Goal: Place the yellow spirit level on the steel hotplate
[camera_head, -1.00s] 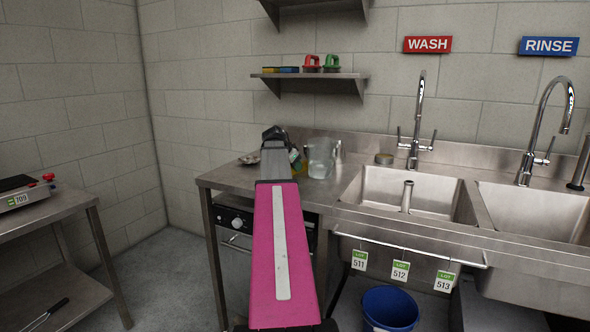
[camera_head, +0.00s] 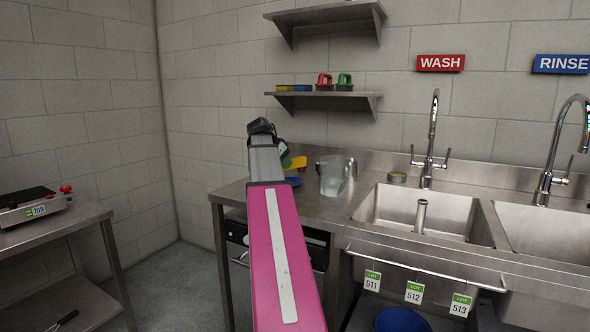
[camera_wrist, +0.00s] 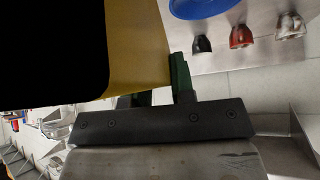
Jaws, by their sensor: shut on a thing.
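The yellow spirit level (camera_head: 298,162) shows in part beyond the end of my pink and grey arm, over the counter's left end. My gripper (camera_head: 281,150) is shut on it; the arm hides much of both. In the wrist view, the level's yellow face (camera_wrist: 138,60) lies between my dark green-edged fingers (camera_wrist: 158,88), and a large black shape covers the left of it. What appears to be the steel hotplate (camera_head: 30,208), with a dark top, a red knob and a tag 109, stands on the steel table at the left.
The steel left table (camera_head: 75,226) has bare room right of the hotplate. A clear jug (camera_head: 334,178) stands on the sink counter (camera_head: 318,207). A blue round thing (camera_wrist: 205,8) and several small items lie below my gripper. A floor gap separates table and counter.

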